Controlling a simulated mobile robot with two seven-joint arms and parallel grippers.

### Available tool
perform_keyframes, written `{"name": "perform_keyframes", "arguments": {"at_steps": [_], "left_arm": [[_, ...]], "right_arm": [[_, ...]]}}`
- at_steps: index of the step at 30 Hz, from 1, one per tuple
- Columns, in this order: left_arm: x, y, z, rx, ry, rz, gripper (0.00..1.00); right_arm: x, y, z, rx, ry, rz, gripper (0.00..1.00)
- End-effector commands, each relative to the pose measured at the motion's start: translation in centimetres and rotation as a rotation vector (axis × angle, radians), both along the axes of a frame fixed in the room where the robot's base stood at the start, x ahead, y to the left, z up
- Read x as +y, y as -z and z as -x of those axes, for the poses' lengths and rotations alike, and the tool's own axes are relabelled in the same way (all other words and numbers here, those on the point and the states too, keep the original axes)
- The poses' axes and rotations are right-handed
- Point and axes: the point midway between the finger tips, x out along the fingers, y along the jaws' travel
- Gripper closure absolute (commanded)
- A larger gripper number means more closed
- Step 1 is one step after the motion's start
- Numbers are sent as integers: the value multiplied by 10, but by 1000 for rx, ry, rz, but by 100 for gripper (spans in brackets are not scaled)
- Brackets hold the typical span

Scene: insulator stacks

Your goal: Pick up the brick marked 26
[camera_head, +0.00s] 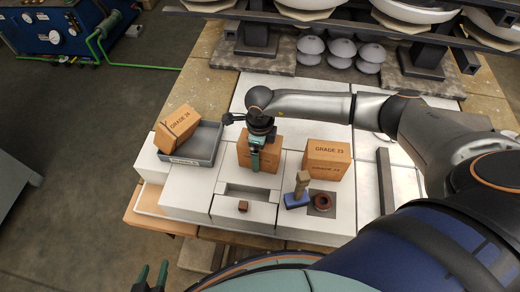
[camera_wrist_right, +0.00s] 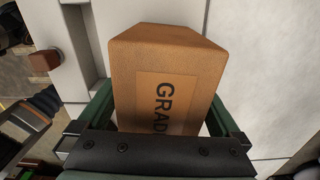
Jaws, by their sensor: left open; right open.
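An orange-tan brick (camera_head: 245,157) stands upright on the white table, mostly behind my right gripper (camera_head: 257,160). The right wrist view shows this brick (camera_wrist_right: 165,65) between the open green fingers, with "GRAD" readable and its number hidden by the gripper. A second brick (camera_head: 178,128) leans tilted in a grey tray (camera_head: 205,150) on the left; its small label seems to read GRADE 26. A third brick (camera_head: 327,158), marked GRADE 23, stands on the right. My left gripper (camera_head: 153,269) is open and empty at the bottom edge, away from the bricks.
A small brown block (camera_head: 243,206) sits at the front, near a recess. Insulator stacks (camera_head: 340,48) and a rack stand behind. My right arm spans the right side.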

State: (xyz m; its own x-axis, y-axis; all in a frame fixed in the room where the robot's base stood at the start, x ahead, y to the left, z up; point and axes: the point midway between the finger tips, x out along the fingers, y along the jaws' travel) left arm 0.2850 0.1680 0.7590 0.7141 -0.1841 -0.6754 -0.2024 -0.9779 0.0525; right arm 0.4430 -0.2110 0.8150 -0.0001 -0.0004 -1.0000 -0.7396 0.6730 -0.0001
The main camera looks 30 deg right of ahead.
Motion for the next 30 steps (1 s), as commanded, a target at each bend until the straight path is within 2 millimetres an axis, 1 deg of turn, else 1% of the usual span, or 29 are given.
{"name": "perform_keyframes", "arguments": {"at_steps": [5, 6, 30], "left_arm": [[0, 0, 0, 0, 0, 0, 50], [0, 0, 0, 0, 0, 0, 50], [0, 0, -1, -2, 1, 0, 50]], "right_arm": [[0, 1, 0, 0, 0, 0, 0], [0, 0, 0, 0, 0, 0, 2], [0, 0, 0, -1, 1, -1, 92]]}}
